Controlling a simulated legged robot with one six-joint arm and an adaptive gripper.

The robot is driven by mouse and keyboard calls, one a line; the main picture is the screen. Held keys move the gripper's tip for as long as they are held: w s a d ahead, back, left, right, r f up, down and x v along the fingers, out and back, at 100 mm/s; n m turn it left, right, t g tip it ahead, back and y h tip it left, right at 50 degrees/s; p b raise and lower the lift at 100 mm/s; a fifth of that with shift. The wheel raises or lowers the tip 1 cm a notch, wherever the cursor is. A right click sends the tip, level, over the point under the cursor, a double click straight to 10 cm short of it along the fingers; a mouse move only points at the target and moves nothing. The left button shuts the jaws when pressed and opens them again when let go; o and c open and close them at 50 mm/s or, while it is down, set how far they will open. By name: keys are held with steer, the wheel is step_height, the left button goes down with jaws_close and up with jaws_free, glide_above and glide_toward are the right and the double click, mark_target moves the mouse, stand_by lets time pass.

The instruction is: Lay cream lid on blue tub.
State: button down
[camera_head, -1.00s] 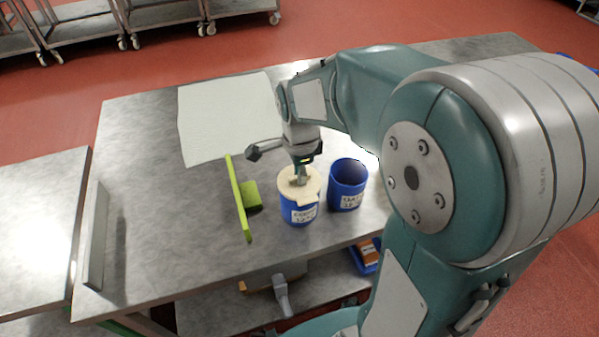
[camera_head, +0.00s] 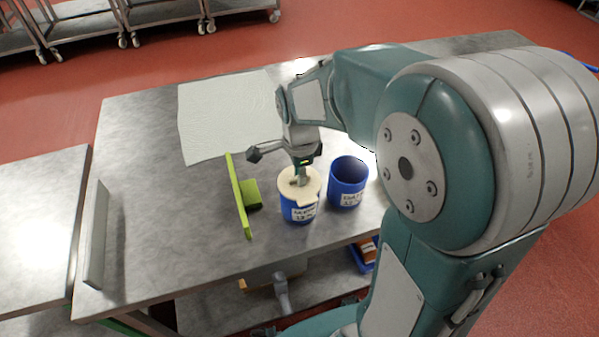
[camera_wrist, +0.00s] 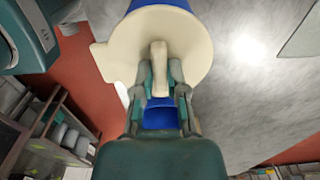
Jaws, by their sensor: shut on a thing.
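The cream lid (camera_head: 306,192) is a round disc with a side tab and a raised handle, lying over the mouth of a blue tub (camera_head: 296,214) with a white label. My gripper (camera_head: 301,178) is above the lid, shut on its handle. In the wrist view the lid (camera_wrist: 190,62) fills the top middle, and my gripper (camera_wrist: 160,82) has a finger on each side of the handle. Blue of the tub (camera_wrist: 165,4) shows beyond the lid. Whether the lid sits flush on the rim cannot be told. A second, open blue tub (camera_head: 348,186) stands just to the right.
A lime-green scraper or squeegee (camera_head: 240,200) lies left of the lidded tub. A pale sheet (camera_head: 225,118) covers the table's back left. A blue bin (camera_head: 361,259) sits on the lower shelf.

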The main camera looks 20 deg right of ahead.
steer(key=c, duration=0.6)
jaws_free()
steer(key=o, duration=0.4)
steer(key=shift+r, duration=3.45)
